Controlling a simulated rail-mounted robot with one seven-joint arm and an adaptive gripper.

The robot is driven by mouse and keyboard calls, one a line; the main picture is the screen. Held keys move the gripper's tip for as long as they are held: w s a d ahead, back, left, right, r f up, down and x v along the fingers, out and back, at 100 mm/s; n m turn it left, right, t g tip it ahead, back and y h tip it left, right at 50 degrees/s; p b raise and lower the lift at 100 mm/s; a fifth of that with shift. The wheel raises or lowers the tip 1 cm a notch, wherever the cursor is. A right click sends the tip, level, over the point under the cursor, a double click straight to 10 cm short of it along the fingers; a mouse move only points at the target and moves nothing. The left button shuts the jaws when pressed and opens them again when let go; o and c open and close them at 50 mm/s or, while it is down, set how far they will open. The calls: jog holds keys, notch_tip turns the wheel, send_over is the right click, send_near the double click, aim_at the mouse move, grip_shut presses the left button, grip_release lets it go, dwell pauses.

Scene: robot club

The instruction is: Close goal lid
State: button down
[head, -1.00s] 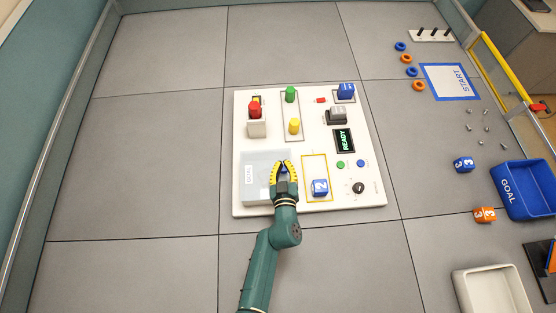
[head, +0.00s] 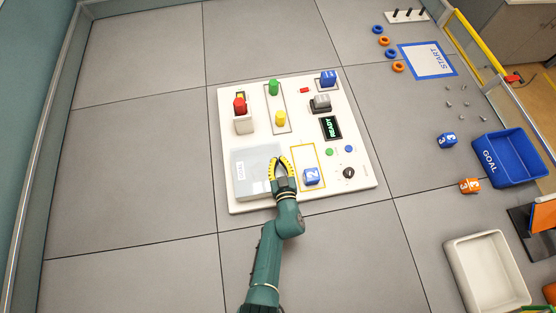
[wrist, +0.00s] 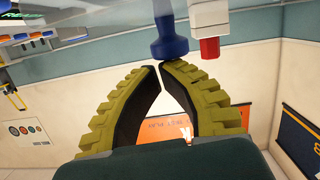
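The goal lid (head: 258,185) is a pale, see-through cover marked GOAL at the front left of the white board (head: 318,205). It looks like a raised box; I cannot tell whether it lies fully flat. My gripper (head: 280,159) is over the lid's right edge, pointing away from my base. In the wrist view its yellow-green ribbed fingers (wrist: 162,66) meet almost tip to tip, with nothing seen between them. A see-through pane (wrist: 110,45) crosses the top of that view. I cannot tell whether the fingers touch the lid.
A red button (head: 240,106), green knob (head: 274,88) and yellow knob (head: 281,118) stand farther back. In the wrist view a blue knob (wrist: 169,40) shows just beyond the fingertips. The floor left is clear.

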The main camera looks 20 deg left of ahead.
jog(key=s+d+r+p, duration=0.4)
jog(key=s+r+p, duration=0.2)
jog(key=s+p, duration=0.1)
jog(key=shift+p+v, duration=0.35)
jog(key=shift+v, duration=0.55)
jog(key=shift+f, duration=0.1)
